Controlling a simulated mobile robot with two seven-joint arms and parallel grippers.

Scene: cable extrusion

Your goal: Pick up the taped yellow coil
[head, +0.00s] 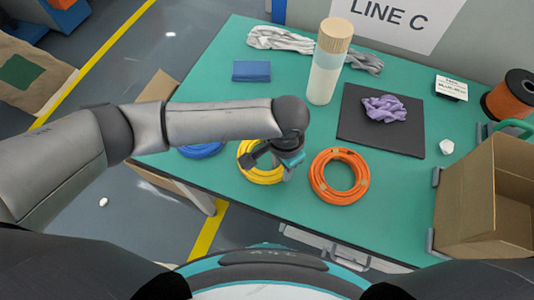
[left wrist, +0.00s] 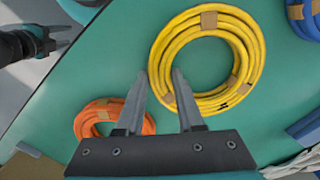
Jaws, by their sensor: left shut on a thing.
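The yellow coil (head: 247,172) has brown tape bands and lies at the table's front edge, partly hidden by my left gripper in the head view. In the left wrist view the coil (left wrist: 246,42) shows as a whole ring. My left gripper (head: 283,168) is above the coil's right side. In the left wrist view its two fingers (left wrist: 160,100) stand on either side of a taped part of the ring, shut on it. The coil appears to be on the table still. My right gripper (left wrist: 60,38) shows small at the upper left of the left wrist view, fingers apart and empty.
An orange coil (head: 318,180) lies just right of the yellow one, a blue coil (head: 203,151) just left, partly under my arm. A bottle (head: 323,75), a black mat (head: 360,138) with a purple cloth (head: 385,108) and an open cardboard box (head: 467,192) stand behind and right.

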